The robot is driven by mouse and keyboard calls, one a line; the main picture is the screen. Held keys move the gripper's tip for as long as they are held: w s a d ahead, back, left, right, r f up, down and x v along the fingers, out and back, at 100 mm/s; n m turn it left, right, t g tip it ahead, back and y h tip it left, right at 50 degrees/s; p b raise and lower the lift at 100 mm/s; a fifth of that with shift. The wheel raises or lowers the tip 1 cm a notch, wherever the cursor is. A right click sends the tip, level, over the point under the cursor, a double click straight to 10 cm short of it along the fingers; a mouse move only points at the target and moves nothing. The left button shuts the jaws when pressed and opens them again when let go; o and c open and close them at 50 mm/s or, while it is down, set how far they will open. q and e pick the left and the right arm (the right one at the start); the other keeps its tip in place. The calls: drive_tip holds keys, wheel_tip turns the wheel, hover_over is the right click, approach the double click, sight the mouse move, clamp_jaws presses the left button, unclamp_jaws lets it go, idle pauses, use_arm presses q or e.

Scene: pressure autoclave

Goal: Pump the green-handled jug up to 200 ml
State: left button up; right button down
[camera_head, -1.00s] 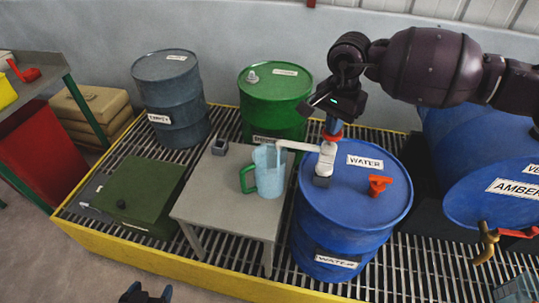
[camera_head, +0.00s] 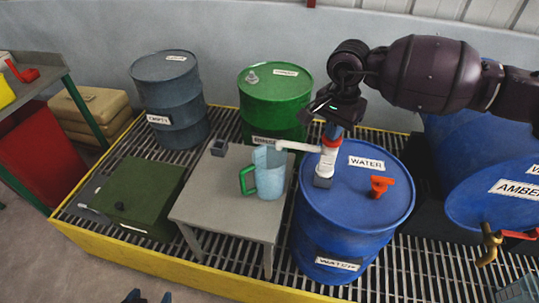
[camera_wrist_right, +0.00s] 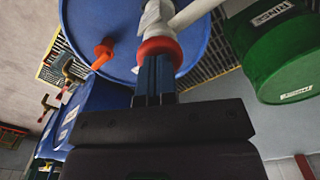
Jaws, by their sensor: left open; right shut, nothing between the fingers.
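The light-blue jug (camera_head: 270,175) with a green handle (camera_head: 248,181) stands upright on a small grey table. Its graduations and liquid level cannot be read. The white pump (camera_head: 327,163) stands on the blue WATER drum (camera_head: 365,205), its spout (camera_head: 298,147) reaching over the jug's mouth. My right gripper (camera_head: 333,130) is shut and empty, fingers pointing down at the pump's red collar (camera_head: 331,142). In the right wrist view the closed fingertips (camera_wrist_right: 155,62) meet the red collar (camera_wrist_right: 159,48). My left gripper (camera_head: 147,297) is open, barely showing at the bottom edge.
An orange-red cap (camera_head: 381,186) sits on the WATER drum.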

drive_tip(key=shift+r+p, duration=0.6)
drive_tip(key=shift+r, duration=1.9)
use_arm(q)
drive_tip(key=shift+w+r, duration=0.2)
drive_tip(key=shift+r, duration=1)
drive_tip(key=shift+w, duration=0.2)
use_arm(e)
drive_tip(key=shift+f, duration=0.1)
drive_tip(key=shift+f, duration=0.1)
